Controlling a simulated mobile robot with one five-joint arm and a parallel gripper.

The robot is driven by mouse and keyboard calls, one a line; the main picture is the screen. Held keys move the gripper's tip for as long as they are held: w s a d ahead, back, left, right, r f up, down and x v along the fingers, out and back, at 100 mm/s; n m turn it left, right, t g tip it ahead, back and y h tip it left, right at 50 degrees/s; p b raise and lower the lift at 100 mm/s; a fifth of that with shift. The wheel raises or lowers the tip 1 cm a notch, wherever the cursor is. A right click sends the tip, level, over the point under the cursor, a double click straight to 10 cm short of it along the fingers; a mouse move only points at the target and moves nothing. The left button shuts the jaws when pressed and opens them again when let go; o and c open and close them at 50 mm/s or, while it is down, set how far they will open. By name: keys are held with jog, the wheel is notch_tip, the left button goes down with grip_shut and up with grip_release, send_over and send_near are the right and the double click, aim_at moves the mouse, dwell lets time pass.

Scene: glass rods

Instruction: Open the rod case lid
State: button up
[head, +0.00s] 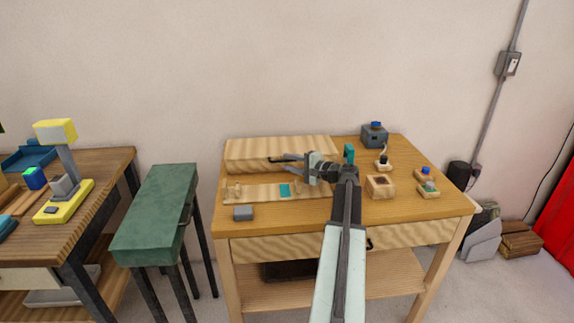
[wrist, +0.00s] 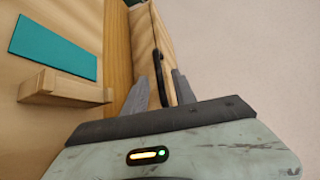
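The rod case (head: 270,148) is a long, light wooden box at the back left of the table. Its lid looks shut. In the wrist view, the case front (wrist: 143,22) carries a dark bar handle (wrist: 157,60). My gripper (head: 277,163) reaches left along the front of the case. In the wrist view, my gripper (wrist: 158,92) has its two grey fingers apart, with the lower part of the handle between them. I see a gap beside the handle, and cannot tell if either finger touches it.
A wooden board (head: 255,192) with a teal pad (head: 285,190) lies before the case. A grey block (head: 243,213) sits at the front left. Small wooden blocks (head: 380,186) and a grey-blue device (head: 375,135) stand on the right. A green bench (head: 155,212) stands left of the table.

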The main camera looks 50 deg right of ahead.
jog(key=shift+w+a+f, duration=0.1)
jog(key=shift+w, duration=0.6)
grip_shut()
dwell(0.9)
